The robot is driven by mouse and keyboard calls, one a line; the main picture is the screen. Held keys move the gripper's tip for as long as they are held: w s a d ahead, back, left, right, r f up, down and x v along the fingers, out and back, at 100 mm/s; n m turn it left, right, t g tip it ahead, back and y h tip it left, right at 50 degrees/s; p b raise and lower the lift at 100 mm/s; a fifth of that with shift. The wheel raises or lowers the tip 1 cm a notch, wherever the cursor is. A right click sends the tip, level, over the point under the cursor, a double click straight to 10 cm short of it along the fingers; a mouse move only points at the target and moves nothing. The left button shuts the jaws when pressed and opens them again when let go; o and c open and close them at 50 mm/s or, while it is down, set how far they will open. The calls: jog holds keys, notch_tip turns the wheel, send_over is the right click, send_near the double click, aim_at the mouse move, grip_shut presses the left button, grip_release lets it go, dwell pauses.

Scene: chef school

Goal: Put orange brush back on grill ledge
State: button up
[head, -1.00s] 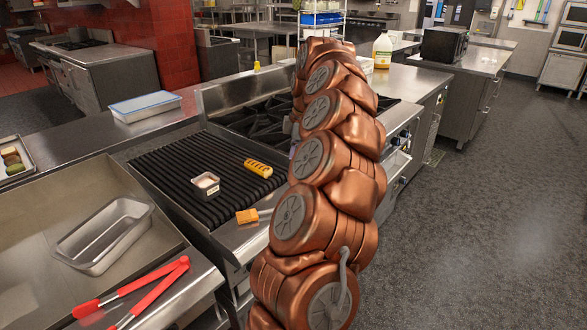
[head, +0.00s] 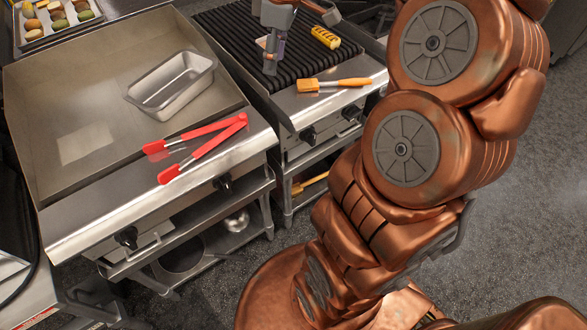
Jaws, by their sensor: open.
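An orange brush (head: 348,82) lies flat on the metal front ledge (head: 296,102) of the black ribbed grill (head: 226,28). Its block-like head points left and its handle points right. My gripper (head: 271,62) hangs over the front of the grill, to the left of the brush and apart from it. It is open with nothing seen in it.
Red tongs (head: 200,140) and a metal loaf pan (head: 172,84) rest on the griddle station (head: 75,105) at left. A yellow-handled item (head: 312,182) lies on the shelf below. A food tray (head: 60,22) stands at back left.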

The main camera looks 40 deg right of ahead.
jog(key=s+a+f+m+g, duration=0.1)
jog(key=s+a+f+m, duration=0.25)
jog(key=s+a, duration=0.75)
jog(key=s+a+f+m+g, duration=0.1)
jog(key=s+f+m, duration=0.1)
jog(key=s+f, duration=0.2)
jog(key=s+a+f+m+g+h, duration=0.1)
jog(key=s+f, duration=0.3)
jog(key=s, duration=0.5)
jog(key=shift+a+m, duration=0.25)
jog(key=shift+m, duration=0.5)
jog(key=shift+r, duration=0.1)
jog(key=shift+r+p, duration=0.3)
jog(key=shift+p, duration=0.05)
